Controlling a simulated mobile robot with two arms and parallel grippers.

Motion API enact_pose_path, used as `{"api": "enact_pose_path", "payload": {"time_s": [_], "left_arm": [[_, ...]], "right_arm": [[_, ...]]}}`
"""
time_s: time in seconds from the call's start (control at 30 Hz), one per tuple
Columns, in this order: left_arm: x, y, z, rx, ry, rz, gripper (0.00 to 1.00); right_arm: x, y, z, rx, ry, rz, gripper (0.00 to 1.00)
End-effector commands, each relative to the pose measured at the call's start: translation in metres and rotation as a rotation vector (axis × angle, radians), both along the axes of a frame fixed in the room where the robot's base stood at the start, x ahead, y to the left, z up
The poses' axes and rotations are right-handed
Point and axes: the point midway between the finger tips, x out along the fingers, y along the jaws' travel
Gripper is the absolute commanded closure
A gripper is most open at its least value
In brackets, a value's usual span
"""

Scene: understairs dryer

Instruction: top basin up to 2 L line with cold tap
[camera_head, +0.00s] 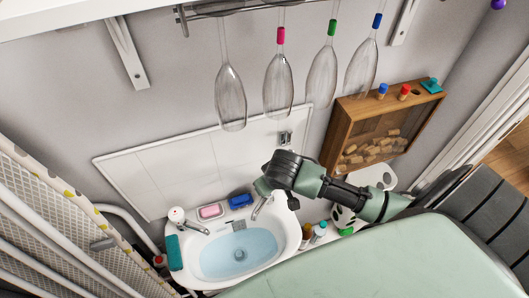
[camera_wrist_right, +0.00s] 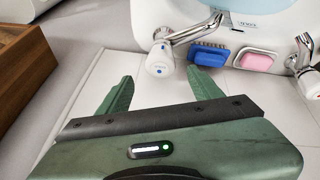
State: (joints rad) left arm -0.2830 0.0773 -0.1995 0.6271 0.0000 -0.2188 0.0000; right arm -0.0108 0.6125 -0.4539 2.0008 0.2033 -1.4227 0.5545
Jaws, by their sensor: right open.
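The white basin (camera_head: 289,239) holds pale blue water (camera_head: 236,254), with the drain visible beneath; I cannot make out a 2 L line. The cold tap (camera_wrist_right: 160,59) has a white knob with a blue mark and a chrome spout over the basin. In the head view its spout (camera_head: 261,207) shows, but the knob is hidden by my right gripper (camera_head: 262,187). In the right wrist view my right gripper (camera_wrist_right: 161,78) is open, its fingers on either side of the knob's near end; I cannot tell whether they touch it. No stream is visible. My left gripper is out of view.
A second tap (camera_head: 177,215) stands at the basin's left. Pink soap (camera_head: 210,211) and a blue brush (camera_head: 240,201) lie on the back rim. Several glasses (camera_head: 277,85) hang above. A wooden cork box (camera_head: 338,138) is on the wall to the right.

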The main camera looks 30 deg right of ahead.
Motion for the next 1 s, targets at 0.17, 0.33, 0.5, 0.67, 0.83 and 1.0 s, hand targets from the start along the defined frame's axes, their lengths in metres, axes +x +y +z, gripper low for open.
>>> {"api": "enact_pose_path", "payload": {"time_s": [0.17,0.33,0.5,0.67,0.83,1.0], "left_arm": [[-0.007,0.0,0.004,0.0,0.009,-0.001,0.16],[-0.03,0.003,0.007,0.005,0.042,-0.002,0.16],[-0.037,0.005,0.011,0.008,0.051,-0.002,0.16],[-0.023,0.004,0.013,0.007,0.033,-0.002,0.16],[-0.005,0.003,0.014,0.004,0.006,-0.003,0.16],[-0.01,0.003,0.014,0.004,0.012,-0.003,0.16]], "right_arm": [[0.007,-0.003,-0.015,-0.002,0.002,-0.003,0.35],[0.017,-0.007,-0.04,-0.002,0.003,-0.004,0.35],[0.026,-0.009,-0.059,-0.001,0.0,-0.004,0.35],[0.029,-0.01,-0.069,-0.001,0.001,-0.003,0.35],[0.03,-0.01,-0.071,-0.001,-0.001,-0.001,0.35],[0.03,-0.011,-0.071,-0.001,-0.001,-0.001,0.49]]}}
